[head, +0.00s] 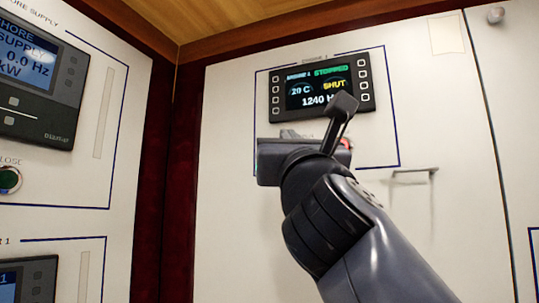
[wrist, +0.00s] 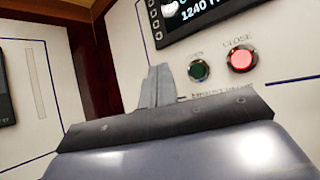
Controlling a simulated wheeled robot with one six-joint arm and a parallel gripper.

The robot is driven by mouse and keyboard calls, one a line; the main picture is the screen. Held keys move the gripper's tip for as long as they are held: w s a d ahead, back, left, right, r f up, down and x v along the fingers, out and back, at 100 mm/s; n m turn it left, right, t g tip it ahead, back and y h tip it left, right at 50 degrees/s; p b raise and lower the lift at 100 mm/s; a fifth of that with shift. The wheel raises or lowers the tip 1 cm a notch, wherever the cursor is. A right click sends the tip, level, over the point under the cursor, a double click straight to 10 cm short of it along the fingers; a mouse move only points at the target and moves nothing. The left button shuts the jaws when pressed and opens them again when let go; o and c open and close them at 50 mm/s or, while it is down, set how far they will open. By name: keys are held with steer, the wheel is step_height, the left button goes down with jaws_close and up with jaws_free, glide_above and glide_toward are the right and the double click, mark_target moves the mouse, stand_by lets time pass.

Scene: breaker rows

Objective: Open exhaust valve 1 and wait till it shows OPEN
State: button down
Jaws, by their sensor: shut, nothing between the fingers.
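The engine 1 display (head: 321,83) reads STOPPED in green, SHUT in yellow, 20 C and a figure starting 1240. Its lower part shows in the wrist view (wrist: 205,14). Below it are a dark green button (wrist: 199,70), its label too small to read, and a lit red button (wrist: 241,60) labelled CLOSE. A label under them is partly hidden by my gripper. My gripper (wrist: 158,72) is shut and empty, its tips to the left of and slightly below the green button in the wrist view. Contact cannot be told. In the head view my gripper hides most of the buttons.
A shore supply display (head: 38,75) and a button (head: 9,180) marked CLOSE are on the left panel. Another display (head: 22,280) sits below them. A metal handle (head: 415,171) sticks out of the engine panel, right of my arm. A dark red post (head: 170,180) divides the panels.

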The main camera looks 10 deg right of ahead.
steer(key=w+d+p, duration=0.1)
steer(key=w+d, duration=0.3)
steer(key=w, duration=0.1)
steer(key=shift+w, duration=0.25)
stand_by(1.9)
steer(key=shift+w+d, duration=0.2)
steer(key=shift+w, duration=0.15)
steer(key=shift+w+d+p, duration=0.25)
steer(key=shift+w+p, duration=0.05)
steer(key=shift+p, duration=0.05)
stand_by(0.7)
stand_by(0.4)
steer(key=shift+s+a, duration=0.5)
steer(key=shift+s, duration=0.15)
steer(key=s+a, duration=0.1)
steer(key=s, duration=0.1)
steer(key=s+a+b, duration=0.1)
steer(key=s+a, duration=0.1)
stand_by(0.3)
